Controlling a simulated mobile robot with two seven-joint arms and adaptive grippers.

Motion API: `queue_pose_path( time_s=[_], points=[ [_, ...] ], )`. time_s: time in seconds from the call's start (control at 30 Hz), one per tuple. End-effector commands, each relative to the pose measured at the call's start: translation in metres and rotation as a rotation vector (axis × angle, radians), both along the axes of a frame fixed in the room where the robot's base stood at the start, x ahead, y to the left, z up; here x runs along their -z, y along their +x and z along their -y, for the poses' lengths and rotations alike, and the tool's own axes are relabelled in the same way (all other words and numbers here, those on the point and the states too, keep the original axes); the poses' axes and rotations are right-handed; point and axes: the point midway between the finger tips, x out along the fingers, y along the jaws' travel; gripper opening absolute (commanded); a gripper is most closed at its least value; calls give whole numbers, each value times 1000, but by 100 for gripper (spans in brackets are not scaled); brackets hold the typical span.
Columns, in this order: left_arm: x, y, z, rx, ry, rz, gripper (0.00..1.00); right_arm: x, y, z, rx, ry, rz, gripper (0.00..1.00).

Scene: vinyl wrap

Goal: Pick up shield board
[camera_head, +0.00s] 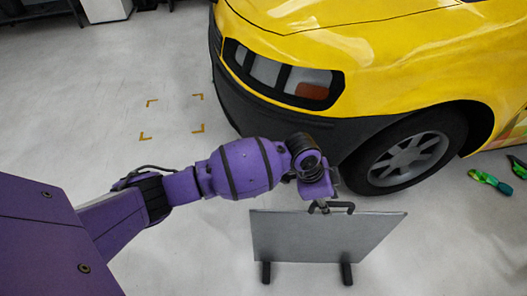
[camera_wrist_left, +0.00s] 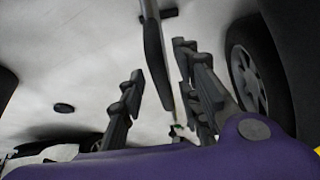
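The shield board (camera_head: 325,238), a flat grey panel with a black handle (camera_head: 345,206) on its top edge and two dark feet, stands upright on the floor in front of the car's wheel. My left gripper (camera_head: 322,207) is at the handle, above the board's top edge. In the left wrist view my left gripper (camera_wrist_left: 158,62) has its two fingers apart, with the board's dark edge (camera_wrist_left: 152,40) running between them. Whether a finger touches the handle is not clear. My right gripper is not in view.
A yellow car (camera_head: 370,60) stands just behind the board, its front wheel (camera_head: 408,160) close to my left gripper. Green-patterned items (camera_head: 490,182) lie on the floor at the right. The floor at the left, with yellow corner marks (camera_head: 197,128), is clear.

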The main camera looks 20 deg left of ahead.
Motion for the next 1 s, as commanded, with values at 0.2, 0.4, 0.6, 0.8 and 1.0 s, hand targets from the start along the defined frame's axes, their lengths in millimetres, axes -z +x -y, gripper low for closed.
queue_pose_path(
  time_s=[0.2,0.4,0.6,0.8,1.0],
  points=[
    [12,5,4,9,4,0,31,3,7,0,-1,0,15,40],
    [32,9,12,9,3,2,31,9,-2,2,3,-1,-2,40],
    [61,11,21,9,4,1,31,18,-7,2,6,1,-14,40],
    [76,15,27,8,4,3,31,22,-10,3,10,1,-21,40],
    [75,15,27,8,3,5,31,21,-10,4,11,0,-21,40]
  ],
)
